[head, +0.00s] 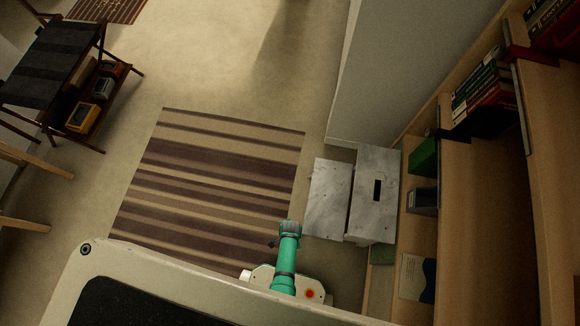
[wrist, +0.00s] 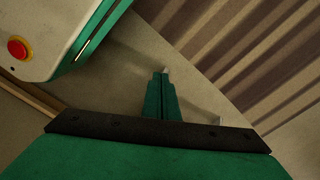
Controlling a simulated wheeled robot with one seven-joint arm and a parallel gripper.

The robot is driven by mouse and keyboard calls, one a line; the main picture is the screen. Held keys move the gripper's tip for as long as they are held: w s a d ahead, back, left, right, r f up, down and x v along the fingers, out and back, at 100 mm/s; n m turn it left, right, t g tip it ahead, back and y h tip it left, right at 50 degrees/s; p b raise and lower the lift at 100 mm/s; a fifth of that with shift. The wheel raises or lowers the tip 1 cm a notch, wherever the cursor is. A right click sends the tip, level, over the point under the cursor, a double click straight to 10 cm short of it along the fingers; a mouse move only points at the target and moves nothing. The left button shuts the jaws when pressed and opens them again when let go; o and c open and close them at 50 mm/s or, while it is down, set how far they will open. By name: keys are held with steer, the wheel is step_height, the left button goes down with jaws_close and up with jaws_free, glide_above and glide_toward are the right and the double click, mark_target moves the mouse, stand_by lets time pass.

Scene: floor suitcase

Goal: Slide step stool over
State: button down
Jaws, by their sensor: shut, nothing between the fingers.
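The step stool (head: 374,210) is pale grey with worn, streaked paint. It stands on the floor right of centre in the head view, beside the bookshelf. Its higher step has a dark hand slot, and its lower step (head: 328,198) faces left toward the rug. My gripper (wrist: 162,76) shows in the wrist view, its two fingers together and empty over bare floor. In the head view my green arm is left of and nearer than the stool, apart from it; the fingers cannot be made out there. The stool is not in the wrist view.
A striped rug (head: 205,190) lies left of the stool; it also shows in the wrist view (wrist: 255,50). A bookshelf (head: 455,200) stands close on the stool's right, and a white wall block (head: 385,75) behind it. A dark rack (head: 60,80) stands far left. Floor beyond the rug is clear.

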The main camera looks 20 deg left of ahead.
steer(key=s+d+r+n+t, duration=0.1)
steer(key=r+n+t, duration=0.2)
steer(key=r, duration=1.6)
steer(key=s+d+r+n+t, duration=0.1)
steer(key=r+n+t, duration=0.3)
steer(key=r, duration=1.6)
steer(key=s+d+r+n+t, duration=0.2)
steer(key=r+t, duration=0.6)
steer(key=r, duration=1.2)
steer(key=shift+d+n, duration=0.3)
steer(key=shift+n, duration=0.4)
